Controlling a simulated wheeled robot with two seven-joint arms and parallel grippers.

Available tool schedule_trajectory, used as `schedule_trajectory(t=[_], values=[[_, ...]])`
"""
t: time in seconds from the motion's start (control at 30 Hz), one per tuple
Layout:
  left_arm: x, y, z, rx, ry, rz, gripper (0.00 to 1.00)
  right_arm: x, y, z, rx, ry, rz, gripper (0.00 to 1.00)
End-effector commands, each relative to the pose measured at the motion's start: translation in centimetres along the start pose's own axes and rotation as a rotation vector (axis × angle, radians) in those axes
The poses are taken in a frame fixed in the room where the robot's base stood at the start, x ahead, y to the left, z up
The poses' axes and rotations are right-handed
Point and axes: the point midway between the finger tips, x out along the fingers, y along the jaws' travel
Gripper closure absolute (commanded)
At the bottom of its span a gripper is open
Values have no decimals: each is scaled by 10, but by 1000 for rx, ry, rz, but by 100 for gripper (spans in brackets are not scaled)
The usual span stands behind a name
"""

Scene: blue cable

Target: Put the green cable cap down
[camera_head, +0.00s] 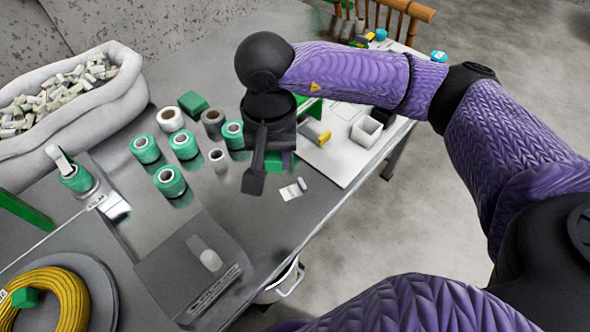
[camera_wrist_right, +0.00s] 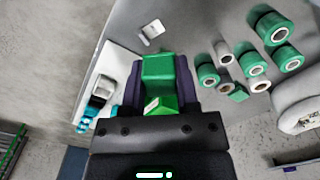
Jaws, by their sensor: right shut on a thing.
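My right gripper (camera_head: 268,178) points down over the grey table, right of the green spools. It is shut on a green block-like piece, the green cable cap (camera_wrist_right: 158,68), which sits between the two fingers in the right wrist view. Part of the cap (camera_head: 286,161) shows behind the fingers in the head view. From these views I cannot tell whether it touches the table. My left gripper is not in view.
Several green spools (camera_head: 170,181) stand left of the gripper, with a loose green block (camera_head: 193,102) behind. A small white piece (camera_head: 290,191) lies close by. A white board (camera_head: 341,152) is to the right. A yellow cable coil (camera_head: 68,292) lies front left.

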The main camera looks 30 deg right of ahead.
Motion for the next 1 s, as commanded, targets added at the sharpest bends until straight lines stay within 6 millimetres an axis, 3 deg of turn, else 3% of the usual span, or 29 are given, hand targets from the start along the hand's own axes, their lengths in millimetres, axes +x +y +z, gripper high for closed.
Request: schedule_trajectory(t=[0.03, 0.2, 0.43, 0.57, 0.9, 1.0], values=[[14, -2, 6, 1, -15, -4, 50, 24, -4, -1, 84, -7, 3, 100], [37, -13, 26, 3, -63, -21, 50, 73, -16, -5, 407, -4, 6, 100], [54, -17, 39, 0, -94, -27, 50, 117, -25, -7, 709, 6, 8, 100], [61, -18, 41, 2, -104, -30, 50, 136, -26, -7, 747, 7, 9, 100], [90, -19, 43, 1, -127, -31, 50, 211, -24, -7, 744, 6, 11, 100], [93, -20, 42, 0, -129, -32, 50, 220, -25, -8, 742, 9, 7, 100]])
